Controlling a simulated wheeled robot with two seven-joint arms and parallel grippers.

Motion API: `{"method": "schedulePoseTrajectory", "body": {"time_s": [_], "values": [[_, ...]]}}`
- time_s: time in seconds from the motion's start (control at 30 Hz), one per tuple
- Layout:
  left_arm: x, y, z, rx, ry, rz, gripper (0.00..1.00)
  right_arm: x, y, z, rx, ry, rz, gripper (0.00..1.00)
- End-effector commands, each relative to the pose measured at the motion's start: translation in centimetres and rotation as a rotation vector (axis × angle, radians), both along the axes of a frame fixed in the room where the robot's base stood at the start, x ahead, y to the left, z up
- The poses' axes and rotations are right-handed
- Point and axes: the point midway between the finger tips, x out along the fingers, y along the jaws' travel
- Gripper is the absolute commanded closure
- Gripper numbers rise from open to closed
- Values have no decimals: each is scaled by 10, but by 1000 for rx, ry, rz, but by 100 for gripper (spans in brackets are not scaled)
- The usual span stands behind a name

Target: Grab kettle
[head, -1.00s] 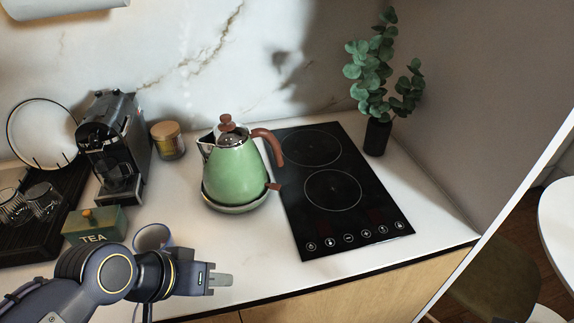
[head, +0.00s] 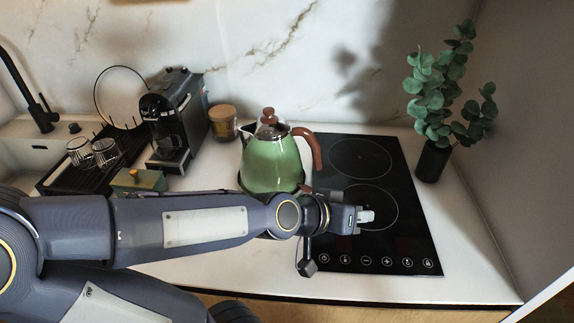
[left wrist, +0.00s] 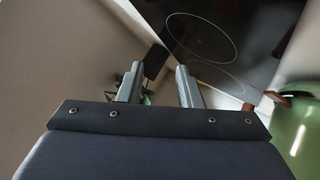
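The green kettle (head: 272,162) with a brown handle (head: 309,148) and lid knob stands upright on its base, just left of the black cooktop, in the head view. My left arm crosses in front of its lower part and hides the base. My left gripper (head: 367,216) is over the cooktop, to the right of the kettle and nearer the camera, and is empty. In the left wrist view its two fingers (left wrist: 157,84) stand apart, with the green kettle (left wrist: 301,137) at the lower right edge, outside the fingers. My right gripper is not in view.
The black cooktop (head: 405,230) lies flat on the white counter. A dark vase with leaves (head: 431,160) stands behind it at the right. A coffee machine (head: 172,125), a jar (head: 223,122), a tea box (head: 137,182) and a glass rack are at the left.

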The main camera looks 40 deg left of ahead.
Motion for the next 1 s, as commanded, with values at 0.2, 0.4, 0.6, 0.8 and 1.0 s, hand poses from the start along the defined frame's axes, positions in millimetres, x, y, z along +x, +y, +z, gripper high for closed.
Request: {"method": "schedulePoseTrajectory", "body": {"time_s": [0.2,0.4,0.6,0.8,1.0], "values": [[43,27,-4,54,-133,185,68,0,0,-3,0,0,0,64],[69,80,-13,266,-267,485,68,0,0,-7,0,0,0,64],[59,121,-11,547,-348,723,68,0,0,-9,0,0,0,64],[50,135,-4,687,-382,818,68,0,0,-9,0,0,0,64],[63,150,-2,698,-384,829,68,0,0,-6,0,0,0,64]]}}
